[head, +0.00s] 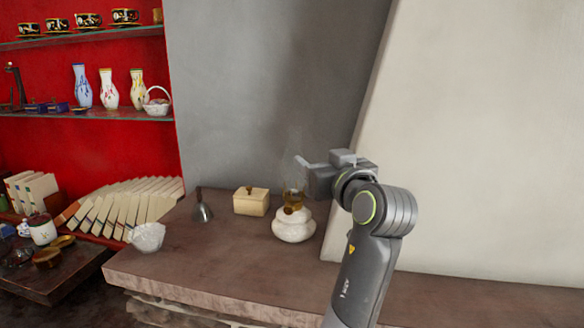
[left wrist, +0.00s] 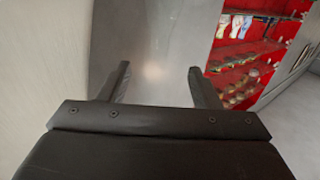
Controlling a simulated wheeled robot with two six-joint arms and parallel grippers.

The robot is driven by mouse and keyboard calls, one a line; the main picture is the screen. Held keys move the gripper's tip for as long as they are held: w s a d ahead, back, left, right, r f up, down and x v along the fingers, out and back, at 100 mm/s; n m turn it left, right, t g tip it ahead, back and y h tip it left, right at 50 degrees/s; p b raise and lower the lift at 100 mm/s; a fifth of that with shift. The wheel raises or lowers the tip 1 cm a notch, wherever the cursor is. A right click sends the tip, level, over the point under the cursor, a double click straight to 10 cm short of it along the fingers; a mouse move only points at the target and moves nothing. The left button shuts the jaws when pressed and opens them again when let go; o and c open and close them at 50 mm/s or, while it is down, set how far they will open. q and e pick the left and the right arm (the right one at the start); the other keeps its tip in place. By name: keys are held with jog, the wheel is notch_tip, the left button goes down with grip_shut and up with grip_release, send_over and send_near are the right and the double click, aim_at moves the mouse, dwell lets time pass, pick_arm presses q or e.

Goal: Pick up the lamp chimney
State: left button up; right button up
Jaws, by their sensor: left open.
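The lamp chimney (head: 293,170) is a faint, clear glass shape above an amber lamp part (head: 293,197); its outline is hard to make out. My right gripper is not in view.
A cream box (head: 251,201), a grey bell (head: 202,210) and a white bowl (head: 147,237) stand left on the ledge (head: 200,262). A grey wall is behind, a pale sloping wall (head: 470,140) right. Red shelves (head: 90,118) with vases and cups are far left.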

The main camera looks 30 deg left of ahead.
aim_at(296, 144)
pick_arm(q)
jog(key=p+x, duration=0.5)
jog(key=x, duration=0.5)
jog(key=shift+w+a, duration=0.15)
jog(key=shift+a, duration=0.2)
jog(key=shift+w+a+r+p, duration=0.1)
jog(key=shift+w+a+p, duration=0.25)
jog(key=shift+p, duration=0.35)
jog(key=p+x, duration=0.3)
jog(key=shift+w+a, duration=0.15)
jog(key=shift+w, duration=0.05)
jog(key=shift+w+a, duration=0.25)
jog(key=shift+w, duration=0.05)
jog(key=shift+f, duration=0.25)
jog(key=shift+c, duration=0.6)
jog(key=c, duration=0.9)
grip_shut()
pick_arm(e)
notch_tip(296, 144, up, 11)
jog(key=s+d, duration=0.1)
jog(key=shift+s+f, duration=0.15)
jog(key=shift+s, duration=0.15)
